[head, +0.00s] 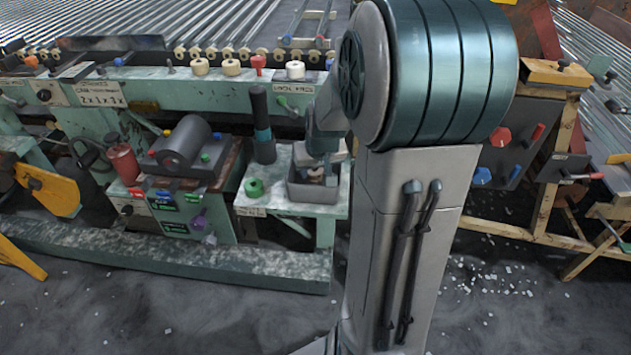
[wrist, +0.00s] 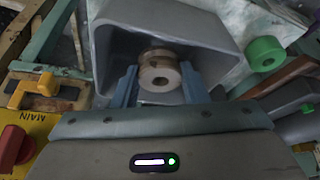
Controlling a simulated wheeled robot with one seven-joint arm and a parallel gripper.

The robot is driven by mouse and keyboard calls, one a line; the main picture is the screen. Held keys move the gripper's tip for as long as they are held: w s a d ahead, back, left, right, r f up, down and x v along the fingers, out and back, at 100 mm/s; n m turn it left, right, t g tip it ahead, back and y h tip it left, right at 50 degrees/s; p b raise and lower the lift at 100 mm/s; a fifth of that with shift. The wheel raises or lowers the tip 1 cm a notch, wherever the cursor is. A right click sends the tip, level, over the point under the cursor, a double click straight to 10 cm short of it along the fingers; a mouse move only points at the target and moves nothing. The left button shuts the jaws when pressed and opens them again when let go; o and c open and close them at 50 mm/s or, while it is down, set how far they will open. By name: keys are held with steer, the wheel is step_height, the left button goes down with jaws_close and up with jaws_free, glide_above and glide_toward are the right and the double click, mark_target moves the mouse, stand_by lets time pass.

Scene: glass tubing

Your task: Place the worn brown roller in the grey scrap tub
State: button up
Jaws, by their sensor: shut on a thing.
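The worn brown roller (wrist: 160,76) is spool-shaped, with a paler end face and a round hole. It sits between the two blue-grey fingers of my gripper (wrist: 159,84), which is shut on it. The grey scrap tub (wrist: 222,38) surrounds the roller in the wrist view, so the roller is at or inside its mouth. In the head view the grey scrap tub (head: 313,193) stands on a pale green bench, with my gripper (head: 319,168) reaching down into it from above. Whether the roller touches the tub floor cannot be told.
A yellow block marked MAIN and a red knob (wrist: 12,147) show at left in the wrist view.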

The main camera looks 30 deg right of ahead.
mark_target(316, 179)
steer(key=shift+f+b, duration=0.35)
steer(key=shift+f, duration=1.35)
steer(key=shift+f, duration=0.2)
steer(key=o, duration=0.9)
steer(key=shift+o, duration=0.2)
steer(key=shift+r, duration=0.1)
